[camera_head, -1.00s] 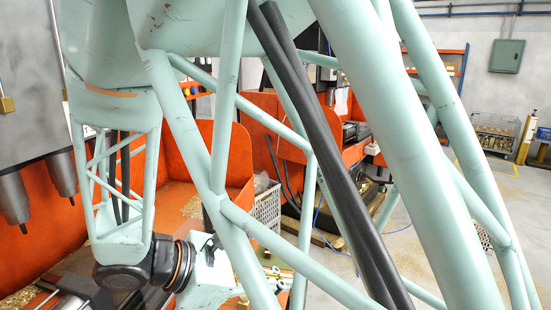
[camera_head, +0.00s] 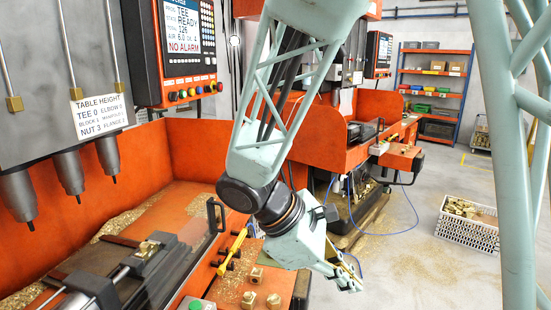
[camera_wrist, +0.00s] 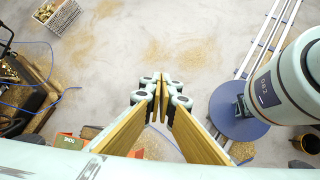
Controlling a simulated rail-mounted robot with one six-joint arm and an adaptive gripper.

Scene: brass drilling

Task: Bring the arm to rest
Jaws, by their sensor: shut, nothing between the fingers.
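My gripper (camera_head: 350,280) hangs at the end of my pale green arm in the head view. It points down and to the right, in front of the orange machine bench and clear of it. In the wrist view my gripper (camera_wrist: 161,78) has its two fingertips together over the concrete floor, with nothing between them. Brass-coloured plates flank the fingers there.
A drilling machine (camera_head: 70,70) with several spindles stands at left. Loose brass pieces (camera_head: 249,300) lie on its front ledge. A white crate (camera_head: 466,234) of brass parts sits on the floor at right; the crate (camera_wrist: 64,18) shows in the wrist view. Floor between is mostly open.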

